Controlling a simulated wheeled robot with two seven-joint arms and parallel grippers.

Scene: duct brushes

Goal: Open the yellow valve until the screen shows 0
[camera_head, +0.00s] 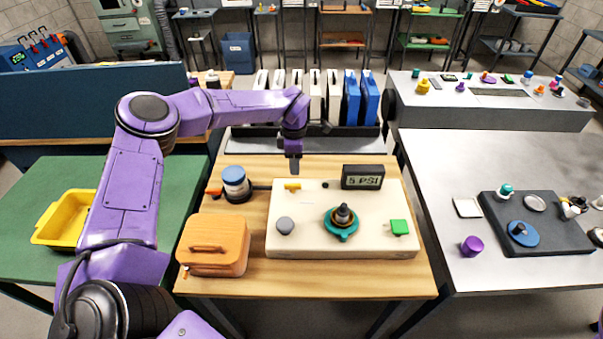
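The yellow valve (292,186) is a small handle near the back left edge of a cream panel (310,240) on the wooden table. The screen (362,178) is a dark box at the panel's back right and reads "5 PSI". My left gripper (294,168) points down, just behind and above the yellow valve, and appears apart from it. Its fingers are too small to show whether they are open or shut, and I see nothing held. My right gripper is out of view.
Blue and white upright cases (351,98) stand behind.

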